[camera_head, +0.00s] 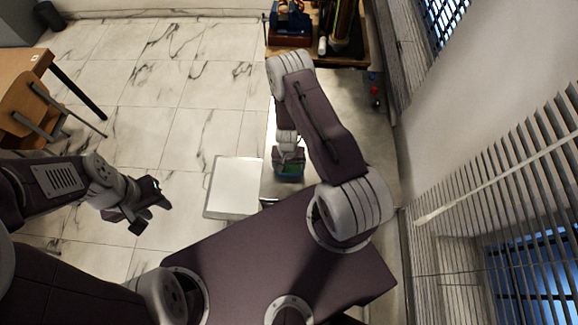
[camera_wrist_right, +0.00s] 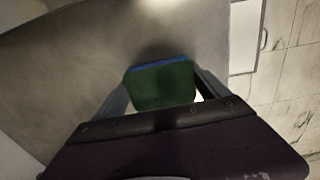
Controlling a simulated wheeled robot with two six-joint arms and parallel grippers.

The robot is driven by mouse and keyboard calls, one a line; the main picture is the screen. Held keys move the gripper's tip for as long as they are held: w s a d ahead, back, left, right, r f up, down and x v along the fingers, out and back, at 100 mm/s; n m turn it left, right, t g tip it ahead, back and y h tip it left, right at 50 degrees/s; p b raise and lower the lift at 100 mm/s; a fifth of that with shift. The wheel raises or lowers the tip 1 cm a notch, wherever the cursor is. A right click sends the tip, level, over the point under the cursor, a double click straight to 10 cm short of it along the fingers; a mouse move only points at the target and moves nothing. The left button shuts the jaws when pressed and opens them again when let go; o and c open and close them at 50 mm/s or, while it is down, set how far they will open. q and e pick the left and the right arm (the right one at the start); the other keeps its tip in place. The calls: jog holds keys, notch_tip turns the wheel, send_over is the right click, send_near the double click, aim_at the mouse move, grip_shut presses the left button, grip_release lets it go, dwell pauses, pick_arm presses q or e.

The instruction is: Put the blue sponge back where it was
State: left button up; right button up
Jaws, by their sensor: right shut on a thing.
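My right gripper (camera_head: 289,157) is shut on a sponge (camera_wrist_right: 163,86) that shows a green face and a blue edge. The sponge sits between the two fingers in the right wrist view. In the head view the sponge (camera_head: 289,171) is partly hidden by the gripper and looks small, green and blue. A plain grey surface (camera_wrist_right: 75,60) lies beyond it in the wrist view; whether the sponge touches it I cannot tell. My left gripper (camera_head: 152,212) is open and empty, out over the tiled floor on the left.
A white flat-topped box or panel (camera_head: 233,187) stands just left of my right gripper. A wooden shelf or table (camera_head: 356,50) at the top holds a blue object (camera_head: 290,20) and other items. Small red and blue objects (camera_head: 374,89) lie near the right wall. A wooden chair (camera_head: 32,105) is far left.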

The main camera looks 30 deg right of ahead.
jog(key=o, duration=1.3)
jog(key=shift+f, duration=0.1)
notch_tip(320, 180, up, 12)
jog(key=p, duration=0.9)
notch_tip(320, 180, up, 15)
jog(key=n+t+y, duration=0.1)
jog(key=n, duration=0.2)
send_over(288, 167)
jog(key=w+a, duration=0.2)
jog(key=a, duration=0.2)
jog(key=s+r+n, duration=0.3)
jog(key=s+r, duration=0.7)
jog(key=r, duration=0.3)
jog(key=shift+h, duration=0.3)
jog(key=shift+a+f, duration=0.1)
